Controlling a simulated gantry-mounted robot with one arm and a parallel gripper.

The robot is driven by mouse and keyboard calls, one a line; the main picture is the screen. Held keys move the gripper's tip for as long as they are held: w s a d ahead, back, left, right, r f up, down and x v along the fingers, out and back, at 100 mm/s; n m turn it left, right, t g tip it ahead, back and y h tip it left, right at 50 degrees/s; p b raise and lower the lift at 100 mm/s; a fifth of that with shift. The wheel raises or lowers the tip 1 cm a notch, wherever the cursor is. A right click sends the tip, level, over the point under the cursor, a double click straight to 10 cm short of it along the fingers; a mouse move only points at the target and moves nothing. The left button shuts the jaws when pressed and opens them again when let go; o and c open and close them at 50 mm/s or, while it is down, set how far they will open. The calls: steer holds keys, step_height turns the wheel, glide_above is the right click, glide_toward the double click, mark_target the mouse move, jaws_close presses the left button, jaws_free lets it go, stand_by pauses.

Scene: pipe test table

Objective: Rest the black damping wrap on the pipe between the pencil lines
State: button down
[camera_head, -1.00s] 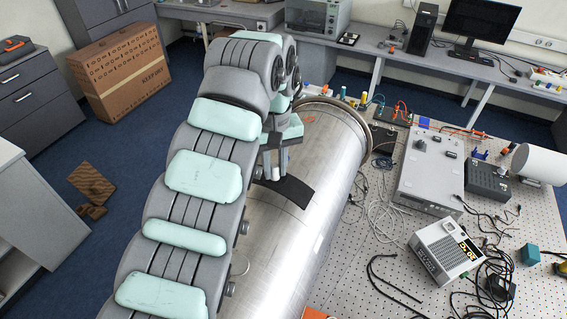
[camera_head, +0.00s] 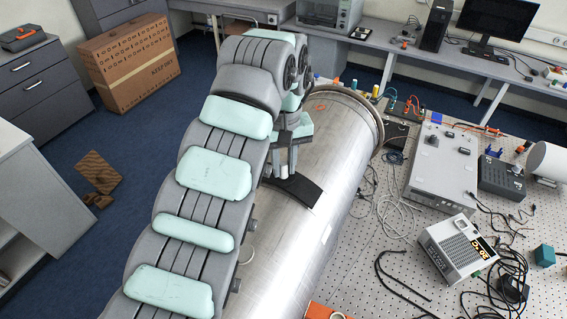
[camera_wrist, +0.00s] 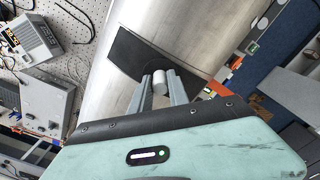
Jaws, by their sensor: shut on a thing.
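The black damping wrap (camera_head: 299,190) lies along the upper side of the large metal pipe (camera_head: 297,242). In the wrist view the wrap (camera_wrist: 130,50) is a dark strip across the pipe (camera_wrist: 185,25), with a pale round grip (camera_wrist: 159,88) on it. My gripper (camera_head: 279,172) is over the wrap, its fingers shut on that grip; in the wrist view the gripper (camera_wrist: 160,78) has one finger on each side of it. I cannot tell whether the wrap's underside fully touches the pipe. I cannot make out the pencil lines. My arm hides part of the pipe's left side.
The perforated table (camera_head: 385,255) right of the pipe carries a grey instrument box (camera_head: 440,165), a white meter (camera_head: 457,250) and loose black cables (camera_head: 395,275). An orange item (camera_head: 325,312) is at the front edge. A cardboard box (camera_head: 130,62) stands on the floor.

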steer(key=shift+f+b, duration=0.3)
steer(key=shift+f, duration=0.1)
stand_by(0.5)
steer(key=c, duration=1.2)
jaws_free()
steer(key=shift+o, duration=0.2)
